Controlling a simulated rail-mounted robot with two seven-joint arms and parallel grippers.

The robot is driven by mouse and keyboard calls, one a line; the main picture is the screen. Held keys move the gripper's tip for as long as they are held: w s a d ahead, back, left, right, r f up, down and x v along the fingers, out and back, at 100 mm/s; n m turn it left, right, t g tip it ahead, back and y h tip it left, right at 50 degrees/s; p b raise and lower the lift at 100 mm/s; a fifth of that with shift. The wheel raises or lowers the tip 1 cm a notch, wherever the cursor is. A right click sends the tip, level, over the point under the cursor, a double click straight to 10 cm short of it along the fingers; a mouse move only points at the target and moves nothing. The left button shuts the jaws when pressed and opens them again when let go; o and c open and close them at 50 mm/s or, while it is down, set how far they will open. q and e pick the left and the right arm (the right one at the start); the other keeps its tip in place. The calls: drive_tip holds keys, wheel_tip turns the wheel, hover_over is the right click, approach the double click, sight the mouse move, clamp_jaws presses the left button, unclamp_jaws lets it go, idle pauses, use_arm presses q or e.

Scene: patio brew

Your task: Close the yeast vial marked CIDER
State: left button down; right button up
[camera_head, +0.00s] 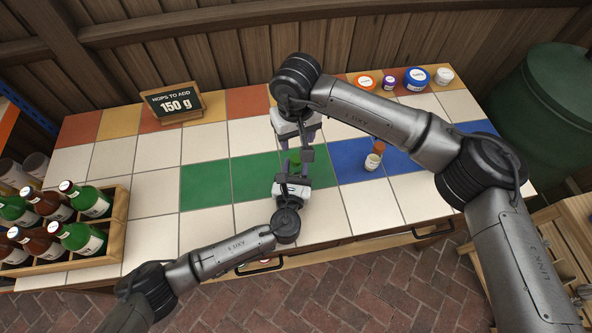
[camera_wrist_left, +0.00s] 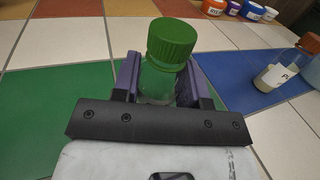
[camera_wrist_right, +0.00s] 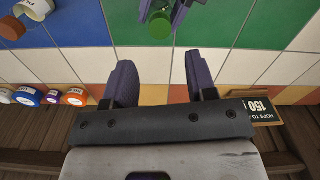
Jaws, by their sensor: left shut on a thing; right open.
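A clear vial (camera_wrist_left: 157,82) with a green cap (camera_wrist_left: 172,40) stands upright between the fingers of my left gripper (camera_wrist_left: 165,85), which is shut on it over the green tiles. The cap sits on top of the vial; I cannot tell whether it is tight. No CIDER label is readable. The green cap also shows in the right wrist view (camera_wrist_right: 160,26) and, small, in the head view (camera_head: 294,158). My right gripper (camera_wrist_right: 160,80) is open and empty, its fingers pointing toward the cap but apart from it.
A labelled vial (camera_head: 372,161) and an orange-brown cap (camera_head: 379,147) are on the blue tiles. Several small jars (camera_head: 417,78) line the back edge. A sign reading 150 g (camera_head: 173,103) stands at the back left. A bottle crate (camera_head: 116,226) is at the left. White tiles between are clear.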

sight(296, 158)
drive_tip(key=shift+n, duration=1.1)
drive_tip(key=shift+f, duration=0.1)
drive_tip(key=shift+f, duration=3.9)
drive_tip(key=shift+c, duration=0.3)
